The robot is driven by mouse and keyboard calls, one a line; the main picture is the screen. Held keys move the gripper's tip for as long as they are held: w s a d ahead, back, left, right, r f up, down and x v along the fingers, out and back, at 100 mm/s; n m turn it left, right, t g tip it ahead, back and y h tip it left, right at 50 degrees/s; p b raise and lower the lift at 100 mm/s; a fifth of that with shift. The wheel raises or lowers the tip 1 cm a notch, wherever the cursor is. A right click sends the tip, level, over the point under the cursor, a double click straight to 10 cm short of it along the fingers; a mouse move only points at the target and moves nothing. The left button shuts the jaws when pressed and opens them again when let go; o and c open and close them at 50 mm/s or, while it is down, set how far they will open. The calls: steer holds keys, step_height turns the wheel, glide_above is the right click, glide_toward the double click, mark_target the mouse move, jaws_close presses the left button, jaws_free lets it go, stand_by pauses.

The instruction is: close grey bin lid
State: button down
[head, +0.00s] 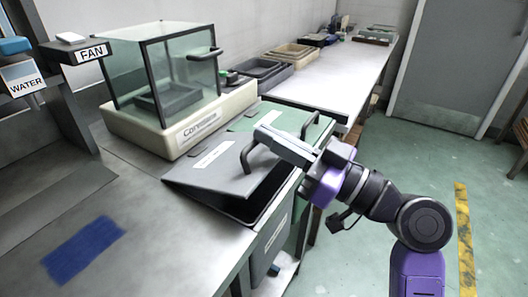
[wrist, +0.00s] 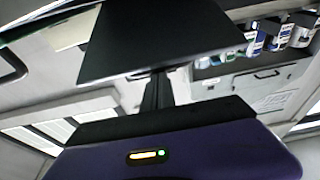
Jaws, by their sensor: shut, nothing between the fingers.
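The grey bin lid (head: 213,168) has a white label and a black bar handle (head: 252,157). It sits tilted over the grey bin (head: 268,245), with a dark gap under its near right edge, so it is partly open. My gripper (head: 262,133) reaches in from the right, above the lid by the handle. It is shut and empty; I cannot tell whether it touches the handle. In the wrist view my fingers (wrist: 157,90) point at a dark flat panel, which I cannot identify for certain.
A green lid (head: 256,117) with a black handle lies behind the grey one. A glass-sided case (head: 200,125) on a cream base stands at the back left. A blue patch (head: 83,249) marks the bare near counter. Trays (head: 262,70) line the far bench.

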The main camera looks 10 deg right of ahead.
mark_target(275, 161)
steer(key=shift+t+y, duration=0.7)
steer(key=shift+y, duration=0.2)
steer(key=f+b, duration=0.1)
steer(key=b, duration=0.2)
steer(key=d+f+b, duration=0.1)
steer(key=f+b, duration=0.1)
steer(key=b, duration=0.1)
steer(key=s+f+b, duration=0.1)
steer(key=f+b, duration=0.1)
steer(key=shift+d+b, duration=0.2)
steer(key=shift+b, duration=0.2)
steer(key=b, duration=0.1)
steer(key=f+b, duration=0.1)
steer(key=b, duration=0.1)
steer(key=shift+s+d+f, duration=0.2)
steer(key=shift+f, duration=0.05)
